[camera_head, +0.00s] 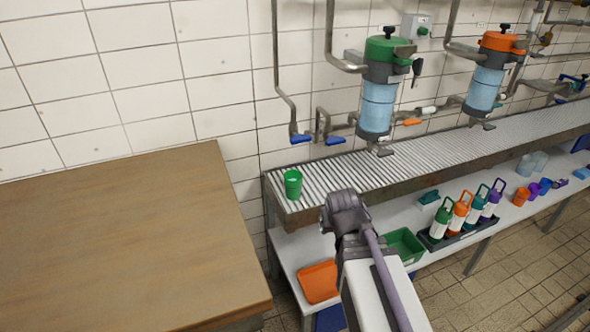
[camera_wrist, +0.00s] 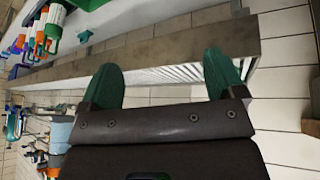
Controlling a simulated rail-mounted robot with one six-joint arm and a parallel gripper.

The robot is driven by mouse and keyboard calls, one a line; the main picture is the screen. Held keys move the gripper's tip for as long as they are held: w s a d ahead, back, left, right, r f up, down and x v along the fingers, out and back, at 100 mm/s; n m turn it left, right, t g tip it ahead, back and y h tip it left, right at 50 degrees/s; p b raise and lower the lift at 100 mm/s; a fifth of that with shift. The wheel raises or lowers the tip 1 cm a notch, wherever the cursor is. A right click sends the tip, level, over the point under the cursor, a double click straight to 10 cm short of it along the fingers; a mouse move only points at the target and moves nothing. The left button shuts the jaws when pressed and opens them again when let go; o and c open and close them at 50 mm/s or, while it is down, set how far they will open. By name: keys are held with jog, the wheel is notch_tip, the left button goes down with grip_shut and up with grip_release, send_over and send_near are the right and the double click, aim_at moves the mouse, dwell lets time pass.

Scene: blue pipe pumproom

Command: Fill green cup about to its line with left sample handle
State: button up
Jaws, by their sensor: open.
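The green cup (camera_head: 293,183) stands upright at the left end of the ribbed metal rack, below the leftmost wall pipe. Whether it holds liquid is too small to tell. A blue handle (camera_head: 301,138) is at the lower end of that pipe, and a second blue handle (camera_head: 335,141) is just to its right. My gripper (camera_head: 343,205) is in front of the rack, right of and nearer than the cup; its fingertips are unclear there. In the wrist view my gripper (camera_wrist: 163,75) is open, with two green-tipped fingers and nothing between them. The cup is not seen there.
A wooden tabletop (camera_head: 120,245) fills the left. Green-topped (camera_head: 379,100) and orange-topped (camera_head: 488,80) filter housings hang above the rack (camera_head: 440,160). On the lower shelf are an orange tray (camera_head: 318,281), a green tray (camera_head: 405,243) and several coloured bottles (camera_head: 462,213).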

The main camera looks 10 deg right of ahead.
jog(key=w+d+f+t+b, duration=0.1)
jog(key=w+f+t+b, duration=0.15)
jog(key=w+t, duration=0.2)
jog(key=n+t+y+b, duration=0.2)
jog(key=n+t+y, duration=0.35)
jog(key=t, duration=0.75)
send_near(299, 135)
jog(key=shift+m+g+y, duration=0.35)
jog(key=shift+m+y, duration=0.2)
jog(key=shift+m, duration=0.4)
jog(key=p+x, duration=0.1)
jog(key=x, duration=0.2)
jog(key=p+x, duration=0.1)
jog(key=x, duration=0.2)
jog(key=p+x, duration=0.2)
jog(key=x, duration=0.1)
jog(key=shift+s+d+r, duration=0.1)
jog(key=shift+d+r, duration=0.05)
jog(key=shift+r, duration=0.25)
jog(key=shift+w+r, duration=0.1)
jog(key=shift+w, duration=0.4)
jog(key=shift+c, duration=0.4)
